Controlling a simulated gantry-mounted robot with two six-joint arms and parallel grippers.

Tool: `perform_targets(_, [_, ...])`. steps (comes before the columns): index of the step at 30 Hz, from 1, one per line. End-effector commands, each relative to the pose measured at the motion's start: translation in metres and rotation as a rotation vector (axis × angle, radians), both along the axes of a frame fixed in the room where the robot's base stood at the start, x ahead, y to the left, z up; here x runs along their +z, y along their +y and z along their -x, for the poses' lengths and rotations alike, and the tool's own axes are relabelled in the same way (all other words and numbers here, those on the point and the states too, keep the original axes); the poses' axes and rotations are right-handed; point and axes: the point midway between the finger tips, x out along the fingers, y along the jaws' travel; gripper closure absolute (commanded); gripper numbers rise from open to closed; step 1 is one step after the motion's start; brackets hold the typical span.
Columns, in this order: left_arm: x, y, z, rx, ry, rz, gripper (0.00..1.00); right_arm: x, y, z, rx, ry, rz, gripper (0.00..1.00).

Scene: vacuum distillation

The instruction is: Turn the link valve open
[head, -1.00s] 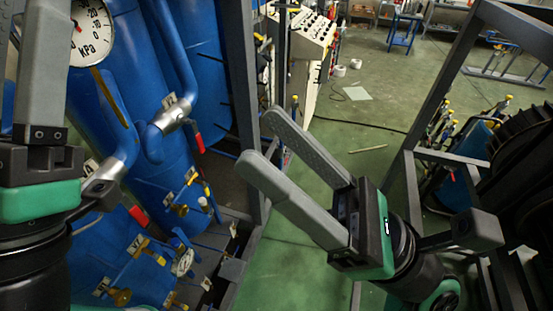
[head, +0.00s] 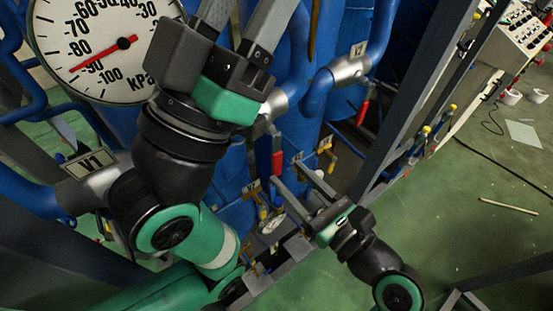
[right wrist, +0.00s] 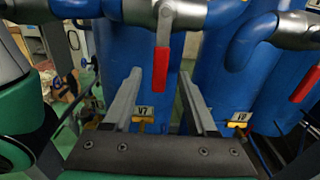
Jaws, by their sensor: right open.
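Two valves with red lever handles sit on the blue pipework in the head view: one handle (head: 277,155) at the centre and one (head: 362,110) farther right, below a small label plate. I cannot tell from lettering which is the link valve. My right gripper (head: 285,174) is open and empty, its fingertips close to the central handle. In the right wrist view, a red handle (right wrist: 161,70) hangs down between the spread fingers; contact is not visible. A second red handle (right wrist: 305,83) is at right. My left gripper (head: 245,15) is open, with its fingertips cut off at the top.
A large kPa gauge (head: 100,45) is at upper left, by a pipe with a V1 plate (head: 84,164). Small brass valves (head: 278,203) sit low by the blue tanks. A grey frame post (head: 405,80) stands right of them.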

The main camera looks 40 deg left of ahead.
Motion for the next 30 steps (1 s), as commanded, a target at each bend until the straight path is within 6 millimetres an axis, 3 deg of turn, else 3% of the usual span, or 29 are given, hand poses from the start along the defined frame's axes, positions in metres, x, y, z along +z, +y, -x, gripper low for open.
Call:
perform_targets(3, [-0.002,0.000,0.000,0.000,0.000,0.000,0.50,0.000,0.025,-0.004,0.002,0.000,0.001,0.43])
perform_targets(7, [-0.004,0.000,0.000,0.000,0.000,0.000,0.50,0.000,0.043,-0.008,0.001,0.000,-0.001,0.43])
perform_targets(18, [-0.004,0.000,0.000,0.000,0.000,0.000,0.50,0.000,0.051,-0.011,-0.002,-0.001,-0.001,0.44])
perform_targets(27, [-0.004,0.000,0.000,0.000,0.000,0.000,0.50,0.000,0.051,-0.011,-0.002,-0.001,-0.001,0.98])
perform_targets(30, [-0.004,0.000,0.000,0.000,0.000,0.000,0.50,0.000,0.051,-0.011,-0.002,0.000,-0.001,1.00])
